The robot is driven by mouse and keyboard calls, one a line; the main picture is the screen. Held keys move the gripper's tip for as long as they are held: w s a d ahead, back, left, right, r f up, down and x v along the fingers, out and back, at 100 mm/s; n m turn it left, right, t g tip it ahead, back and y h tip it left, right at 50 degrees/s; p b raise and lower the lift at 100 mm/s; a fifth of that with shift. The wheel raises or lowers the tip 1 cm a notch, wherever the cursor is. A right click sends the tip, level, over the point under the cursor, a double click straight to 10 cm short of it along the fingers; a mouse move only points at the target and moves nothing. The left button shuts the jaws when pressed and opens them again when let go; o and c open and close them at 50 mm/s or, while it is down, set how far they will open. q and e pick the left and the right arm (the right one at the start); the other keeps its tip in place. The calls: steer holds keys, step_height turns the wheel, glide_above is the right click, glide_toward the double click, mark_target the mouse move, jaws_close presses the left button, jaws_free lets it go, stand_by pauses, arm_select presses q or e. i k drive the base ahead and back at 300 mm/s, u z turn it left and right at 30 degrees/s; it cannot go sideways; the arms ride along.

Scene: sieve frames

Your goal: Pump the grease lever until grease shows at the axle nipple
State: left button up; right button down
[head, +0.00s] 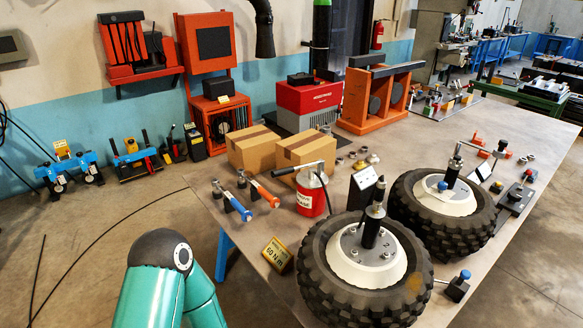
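A red grease pump can (311,197) stands on the workbench (250,225), with a grey lever (298,168) across its top and a dark hose running off to the right. A large black-tyred wheel (320,260) lies flat at the front, with a white hub (352,268) and a dark upright axle (374,228) at its centre. A second wheel (482,228) with a similar axle lies behind it to the right. I cannot make out a nipple or any grease on the axles. A teal link of my arm shows at lower left; neither gripper is visible.
Two cardboard boxes (250,150) stand behind the can. Blue- and orange-handled tools (268,195) lie left of it, and a yellow-framed sign (277,252) sits at the bench's left edge. A blue-knobbed block (457,287) is right of the front wheel. The bench's front-left strip is clear.

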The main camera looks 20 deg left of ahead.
mark_target(278, 172)
steer(key=k, duration=1)
steer(key=z, duration=1.05)
steer(key=i, duration=0.15)
steer(key=u, duration=2.75)
steer(key=i, duration=1.3)
steer(key=z, duration=3.9)
steer(key=k, duration=0.1)
steer(key=u, duration=2.25)
